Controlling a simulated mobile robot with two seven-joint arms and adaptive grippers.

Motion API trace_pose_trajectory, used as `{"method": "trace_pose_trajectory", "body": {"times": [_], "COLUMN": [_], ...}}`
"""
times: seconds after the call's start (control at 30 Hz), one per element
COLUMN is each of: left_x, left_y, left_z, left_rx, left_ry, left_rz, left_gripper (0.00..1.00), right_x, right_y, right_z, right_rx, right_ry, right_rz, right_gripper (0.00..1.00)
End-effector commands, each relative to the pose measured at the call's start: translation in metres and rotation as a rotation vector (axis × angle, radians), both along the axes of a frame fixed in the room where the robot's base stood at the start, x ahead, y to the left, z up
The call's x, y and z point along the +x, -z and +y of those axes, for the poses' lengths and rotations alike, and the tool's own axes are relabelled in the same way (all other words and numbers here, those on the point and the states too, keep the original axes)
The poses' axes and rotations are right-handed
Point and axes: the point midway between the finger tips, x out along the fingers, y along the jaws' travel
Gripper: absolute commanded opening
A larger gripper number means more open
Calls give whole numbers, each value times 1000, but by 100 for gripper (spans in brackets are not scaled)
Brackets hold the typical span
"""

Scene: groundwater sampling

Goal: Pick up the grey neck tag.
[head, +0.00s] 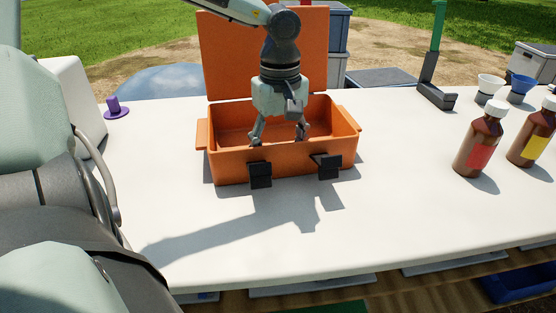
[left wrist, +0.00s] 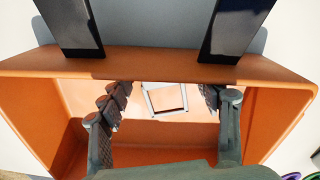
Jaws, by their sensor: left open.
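An open orange case (head: 230,168) stands on the white table, and its lid (head: 225,60) is raised at the back. My left gripper (head: 278,142) points down into the case, its fingers spread and empty. In the left wrist view, the gripper (left wrist: 168,108) has a finger on each side of a small grey square frame (left wrist: 163,114), which looks like the grey neck tag. It appears to lie on the bright case floor, apart from both fingers. In the head view the tag is hidden behind the case's front wall. My right gripper is not in view.
Brown bottles with a red label (head: 480,155) and a yellow label (head: 533,143) stand at the right. White (head: 489,84) and blue (head: 522,84) funnels, a green post (head: 437,35) and a purple object (head: 114,107) stand farther back. The table (head: 390,220) in front is clear.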

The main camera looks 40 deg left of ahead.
Motion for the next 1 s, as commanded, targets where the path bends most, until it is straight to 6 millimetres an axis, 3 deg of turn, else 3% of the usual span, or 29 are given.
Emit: {"method": "trace_pose_trajectory", "body": {"times": [0.07,0.37,0.77,1.0], "left_x": [0,0,0,1], "left_y": [0,-1,-4,-30], "left_z": [0,0,0,0], "left_rx": [0,0,0,-1], "left_ry": [0,0,0,-1], "left_rz": [0,0,-1,-5], "left_gripper": [64,28,27,27], "right_x": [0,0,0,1], "right_y": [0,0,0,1], "right_z": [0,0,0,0], "right_rx": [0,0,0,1], "right_ry": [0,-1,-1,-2], "right_rz": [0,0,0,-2], "right_gripper": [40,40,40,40]}}
